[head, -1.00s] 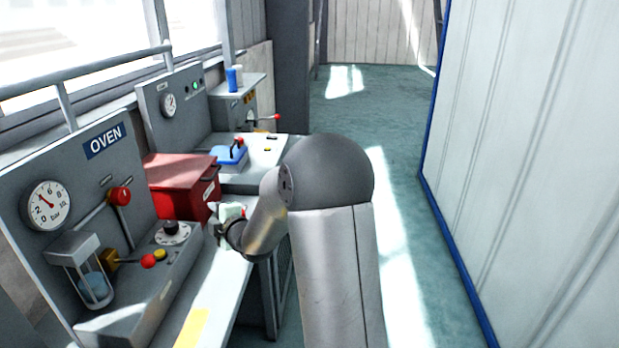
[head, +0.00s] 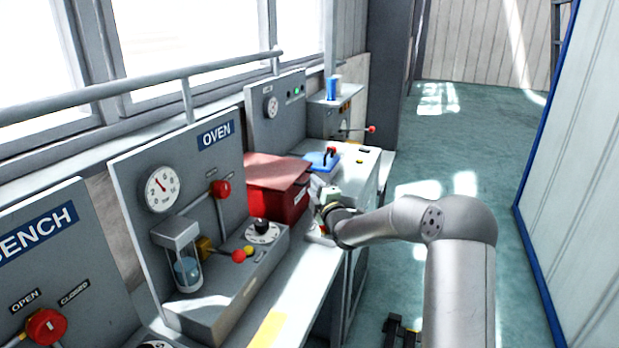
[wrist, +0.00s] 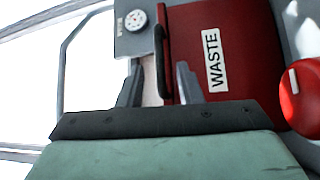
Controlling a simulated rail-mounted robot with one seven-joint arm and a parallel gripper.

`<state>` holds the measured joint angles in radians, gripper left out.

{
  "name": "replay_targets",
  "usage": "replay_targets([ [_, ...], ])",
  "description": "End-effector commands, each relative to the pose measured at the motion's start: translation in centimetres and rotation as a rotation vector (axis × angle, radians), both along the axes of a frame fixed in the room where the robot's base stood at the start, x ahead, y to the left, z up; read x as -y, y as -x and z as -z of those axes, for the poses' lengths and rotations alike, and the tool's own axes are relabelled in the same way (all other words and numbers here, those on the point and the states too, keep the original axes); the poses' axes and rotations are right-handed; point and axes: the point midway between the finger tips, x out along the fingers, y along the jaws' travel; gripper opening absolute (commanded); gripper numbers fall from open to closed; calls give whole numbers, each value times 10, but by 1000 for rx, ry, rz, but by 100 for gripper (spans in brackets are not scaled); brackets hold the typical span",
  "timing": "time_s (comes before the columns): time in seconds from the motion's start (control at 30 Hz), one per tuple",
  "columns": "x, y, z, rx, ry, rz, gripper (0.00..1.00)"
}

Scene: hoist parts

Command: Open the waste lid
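The red waste bin (head: 278,185) stands between the oven panel and the white counter, and its lid (head: 275,166) looks shut. In the wrist view the red face with the WASTE label (wrist: 212,60) fills the upper right. A dark bar handle (wrist: 160,55) runs along the left of this face. My gripper (wrist: 160,84) is open, with one finger on each side of the handle's line. I cannot tell whether the fingers touch it. In the head view my gripper (head: 325,200) is at the bin's right front side, partly hidden by my wrist.
The oven panel (head: 180,165) with red-knobbed levers and an hourglass (head: 187,265) stands left of the bin. A red knob (wrist: 303,95) is close at the wrist view's right edge. A blue box (head: 320,160) lies beyond the bin. The floor aisle (head: 460,130) at right is clear.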

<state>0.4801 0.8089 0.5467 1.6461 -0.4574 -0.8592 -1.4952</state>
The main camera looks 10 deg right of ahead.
Motion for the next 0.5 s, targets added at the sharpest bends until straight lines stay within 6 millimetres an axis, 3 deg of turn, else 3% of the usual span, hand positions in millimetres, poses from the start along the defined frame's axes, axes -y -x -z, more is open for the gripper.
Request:
replay_targets([
  [0.2,-8,-34,-5,1,-1,-1,32],
  [0.5,-11,-46,-6,0,0,0,32],
])
